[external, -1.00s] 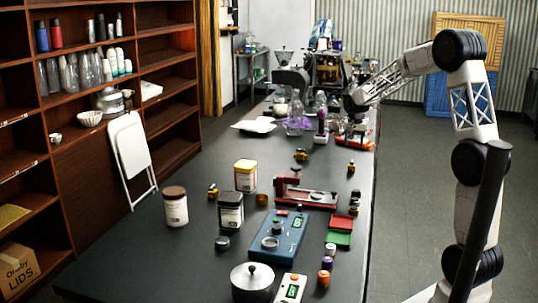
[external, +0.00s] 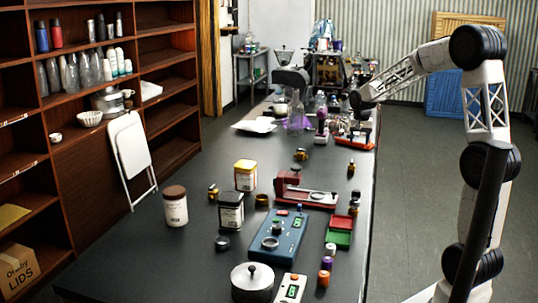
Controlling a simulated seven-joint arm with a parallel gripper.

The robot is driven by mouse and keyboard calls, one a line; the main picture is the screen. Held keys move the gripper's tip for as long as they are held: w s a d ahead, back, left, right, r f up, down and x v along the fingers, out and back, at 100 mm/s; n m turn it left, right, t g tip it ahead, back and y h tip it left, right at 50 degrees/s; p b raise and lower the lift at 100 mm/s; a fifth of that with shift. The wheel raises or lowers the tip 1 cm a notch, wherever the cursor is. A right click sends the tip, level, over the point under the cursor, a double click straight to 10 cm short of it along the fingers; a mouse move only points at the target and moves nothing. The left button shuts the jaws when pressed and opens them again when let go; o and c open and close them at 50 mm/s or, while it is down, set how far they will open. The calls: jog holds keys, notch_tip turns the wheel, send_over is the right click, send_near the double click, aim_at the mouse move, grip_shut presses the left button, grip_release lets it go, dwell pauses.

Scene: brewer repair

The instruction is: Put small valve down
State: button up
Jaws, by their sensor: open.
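My gripper (external: 357,101) is at the end of the arm, over the far right part of the black table. It is open; its fingers are small and hard to make out. Below it is an orange-red tray (external: 354,142) with small items in or around it. I cannot tell which item is the small valve. Small brass-and-black fittings stand on the table: one (external: 301,155) in the middle, one (external: 351,168) near the right edge, and one (external: 213,191) at the left. No item shows clearly in my gripper.
The black table (external: 130,262) holds a red press (external: 288,186), a blue scale (external: 262,246), jars (external: 175,208) and red and green trays (external: 339,239). Clear bottles (external: 295,118) stand left of my gripper. Shelves (external: 165,95) line the left. Bare tabletop lies between the near and far clusters.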

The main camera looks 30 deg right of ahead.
jog(key=s+a+r+n, duration=0.1)
jog(key=s+a+n, duration=0.1)
jog(key=s, duration=1.1)
jog(key=s+a+r+n+t, duration=0.1)
jog(key=s+a+n, duration=0.2)
jog(key=s, duration=1)
jog(key=s+a+n+t, duration=0.1)
jog(key=s+a+n, duration=0.1)
jog(key=s, duration=1.2)
jog(key=shift+a+r+n, duration=0.3)
jog(key=shift+a+r, duration=0.1)
jog(key=shift+a, duration=0.25)
jog(key=shift+o, duration=0.2)
jog(key=o, duration=0.7)
